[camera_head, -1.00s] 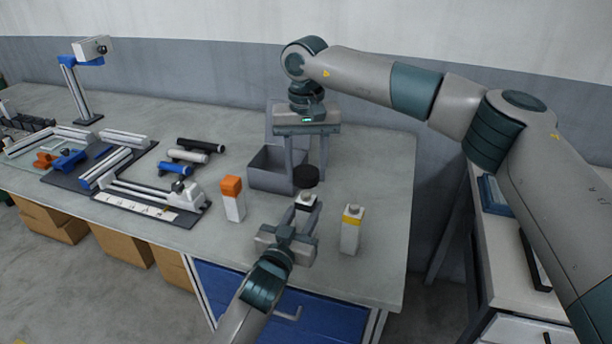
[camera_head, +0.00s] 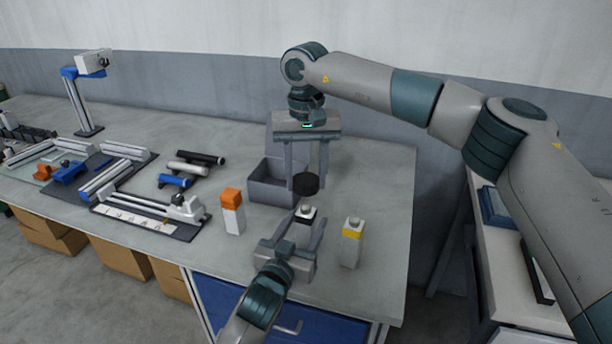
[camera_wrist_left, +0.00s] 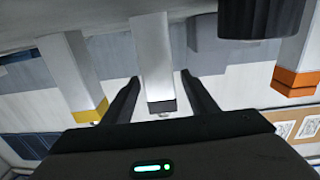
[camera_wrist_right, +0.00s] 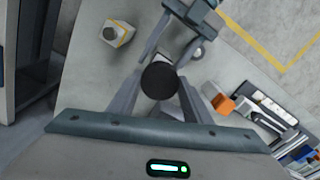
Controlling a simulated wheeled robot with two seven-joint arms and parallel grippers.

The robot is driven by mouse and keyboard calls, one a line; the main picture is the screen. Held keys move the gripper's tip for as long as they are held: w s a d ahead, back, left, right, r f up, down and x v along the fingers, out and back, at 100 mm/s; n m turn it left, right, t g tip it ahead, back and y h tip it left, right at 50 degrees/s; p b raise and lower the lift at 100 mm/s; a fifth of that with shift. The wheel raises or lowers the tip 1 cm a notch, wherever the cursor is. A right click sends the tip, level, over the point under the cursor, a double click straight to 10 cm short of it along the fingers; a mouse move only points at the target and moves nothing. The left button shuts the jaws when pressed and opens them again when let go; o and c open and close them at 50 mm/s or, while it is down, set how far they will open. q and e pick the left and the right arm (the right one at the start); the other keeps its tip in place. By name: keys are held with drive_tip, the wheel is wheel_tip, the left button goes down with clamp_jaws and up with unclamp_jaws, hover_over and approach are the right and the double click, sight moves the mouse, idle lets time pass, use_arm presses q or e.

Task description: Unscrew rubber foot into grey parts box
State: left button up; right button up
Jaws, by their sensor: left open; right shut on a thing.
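The rubber foot (camera_head: 306,184) is a black disc held between the fingertips of my right gripper (camera_head: 306,178), in the air above the table. It shows as a dark round face in the right wrist view (camera_wrist_right: 159,81) and at the top of the left wrist view (camera_wrist_left: 262,18). My left gripper (camera_head: 306,230) is open, its fingers on either side of a white block with a black band (camera_head: 306,214). That block stands below the foot, apart from it, and shows between the fingers in the left wrist view (camera_wrist_left: 153,60). The grey parts box (camera_head: 272,192) stands open behind, partly hidden by my right fingers.
A white block with an orange top (camera_head: 231,212) stands to the left and one with a yellow band (camera_head: 352,240) to the right. Black, white and blue cylinders (camera_head: 188,168) and a rail fixture (camera_head: 150,210) lie farther left. The table right of the box is clear.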

use_arm(q)
drive_tip(key=b+v, duration=0.1)
drive_tip(key=v, duration=1)
drive_tip(key=shift+s+a, duration=0.1)
drive_tip(key=shift+s, duration=0.15)
use_arm(e)
drive_tip(key=shift+f, duration=0.75)
use_arm(q)
drive_tip(key=shift+f, duration=0.1)
